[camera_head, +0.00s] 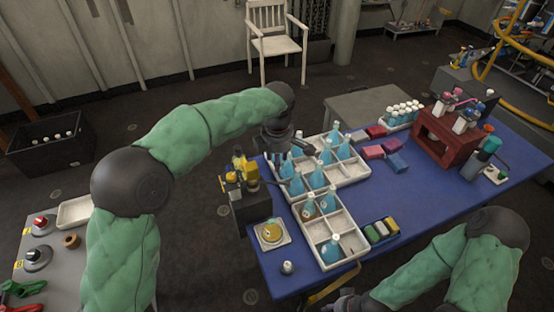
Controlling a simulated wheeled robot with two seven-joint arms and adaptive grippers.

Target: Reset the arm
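My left arm, covered in green padding, reaches in from the left and over the near-left part of the blue table. Its dark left gripper (300,152) hangs just above or beside the back-left corner of the white divided tray (345,222), close to blue bottles (297,184). Its fingers are small and dark, so I cannot tell how far apart they are or whether anything is between them. My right arm, also green, is folded at the bottom right, off the table's front edge. Only a small dark part of my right gripper (345,302) shows at the bottom edge.
A yellow-and-black device (241,172) stands left of the tray, near my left forearm. A dark red rack (447,138) stands at the back right of the table (425,200). A white chair (276,45) is behind. The table's right middle is clear.

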